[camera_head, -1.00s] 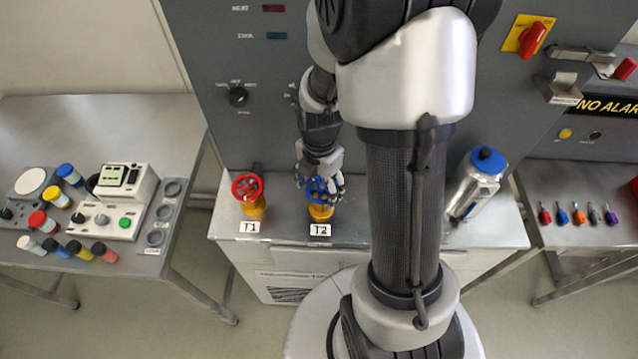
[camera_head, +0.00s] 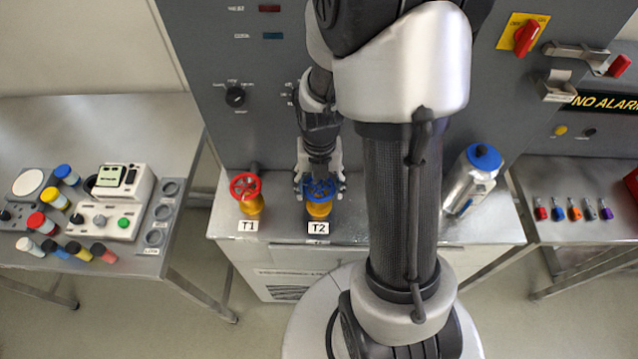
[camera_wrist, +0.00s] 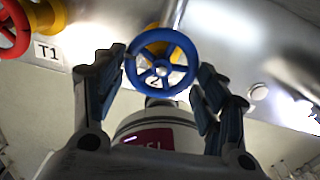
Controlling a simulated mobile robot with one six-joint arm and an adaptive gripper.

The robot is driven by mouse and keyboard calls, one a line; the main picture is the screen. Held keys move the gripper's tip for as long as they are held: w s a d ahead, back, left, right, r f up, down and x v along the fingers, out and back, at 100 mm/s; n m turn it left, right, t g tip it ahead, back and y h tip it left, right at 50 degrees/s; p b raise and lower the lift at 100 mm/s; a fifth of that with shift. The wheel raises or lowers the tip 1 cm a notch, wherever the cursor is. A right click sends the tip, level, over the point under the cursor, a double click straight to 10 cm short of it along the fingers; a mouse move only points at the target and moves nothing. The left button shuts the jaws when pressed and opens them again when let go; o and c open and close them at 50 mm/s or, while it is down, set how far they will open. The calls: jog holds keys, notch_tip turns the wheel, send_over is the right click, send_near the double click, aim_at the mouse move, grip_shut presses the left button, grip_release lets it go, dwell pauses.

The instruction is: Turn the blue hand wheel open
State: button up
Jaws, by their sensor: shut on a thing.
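The blue hand wheel (camera_head: 320,188) sits on a yellow valve (camera_head: 319,209) behind the T2 label. Part of the rim is hidden behind the fingers in the head view.
A red hand wheel (camera_head: 245,187) on the T1 valve stands close to the left. The grey panel (camera_head: 215,60) rises behind.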

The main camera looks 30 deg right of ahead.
dwell(0.3)
jog(key=o, duration=1.1)
jog(key=shift+c, duration=0.2)
